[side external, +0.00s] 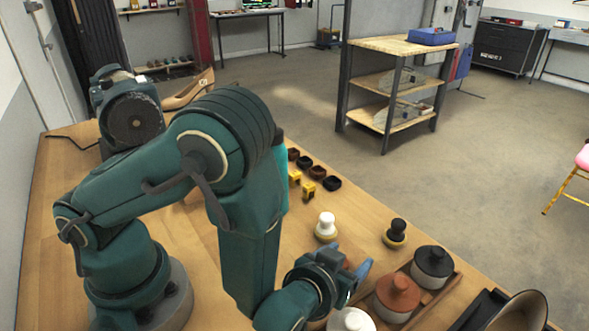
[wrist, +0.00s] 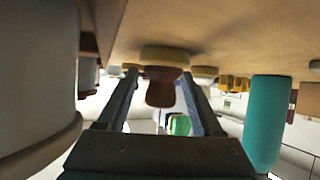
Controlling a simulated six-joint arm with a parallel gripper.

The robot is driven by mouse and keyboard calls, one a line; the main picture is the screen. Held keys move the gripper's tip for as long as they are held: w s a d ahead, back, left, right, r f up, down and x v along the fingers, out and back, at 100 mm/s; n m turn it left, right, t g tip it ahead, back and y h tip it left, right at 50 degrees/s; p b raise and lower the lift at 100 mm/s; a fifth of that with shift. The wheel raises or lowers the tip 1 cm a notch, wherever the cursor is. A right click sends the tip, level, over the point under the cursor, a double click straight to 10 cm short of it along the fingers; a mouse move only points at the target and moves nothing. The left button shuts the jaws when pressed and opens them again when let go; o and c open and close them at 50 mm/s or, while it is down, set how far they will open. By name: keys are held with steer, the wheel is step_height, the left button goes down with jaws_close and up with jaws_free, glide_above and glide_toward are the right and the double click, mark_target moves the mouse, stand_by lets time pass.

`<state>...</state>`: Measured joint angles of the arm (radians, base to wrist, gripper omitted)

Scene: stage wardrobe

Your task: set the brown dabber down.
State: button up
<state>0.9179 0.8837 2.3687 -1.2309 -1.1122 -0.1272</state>
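The brown dabber (wrist: 161,88) shows in the wrist view, which is upside down with the tabletop along the top. Its pale pad (wrist: 165,55) is against the tabletop and its dark brown handle points away from it, so it stands upright. My gripper (wrist: 159,75) has one finger on each side of the handle. A gap shows between the left finger and the handle; the right finger is closer. In the side view my gripper (side external: 348,272) is low over the table with fingers apart, and largely hides the dabber.
A white dabber (side external: 326,227) and a black dabber (side external: 397,231) stand beyond my gripper. A wooden tray (side external: 450,292) with lidded jars, including a brown-lidded jar (side external: 396,297), is close on the right. A teal cylinder (wrist: 265,120) stands at right in the wrist view.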

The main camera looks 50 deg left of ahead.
steer(key=shift+a+f, duration=0.15)
steer(key=shift+f, duration=0.3)
steer(key=a+r, duration=0.4)
steer(key=r, duration=0.5)
steer(key=s+a+r, duration=0.1)
steer(key=a+r, duration=0.3)
steer(key=r, duration=0.5)
steer(key=a+r+y, duration=0.1)
steer(key=a+r, duration=0.3)
steer(key=r, duration=0.5)
steer(key=shift+s+a+n+g, duration=0.15)
steer(key=shift+a+n+g, duration=0.15)
steer(key=shift+n, duration=0.1)
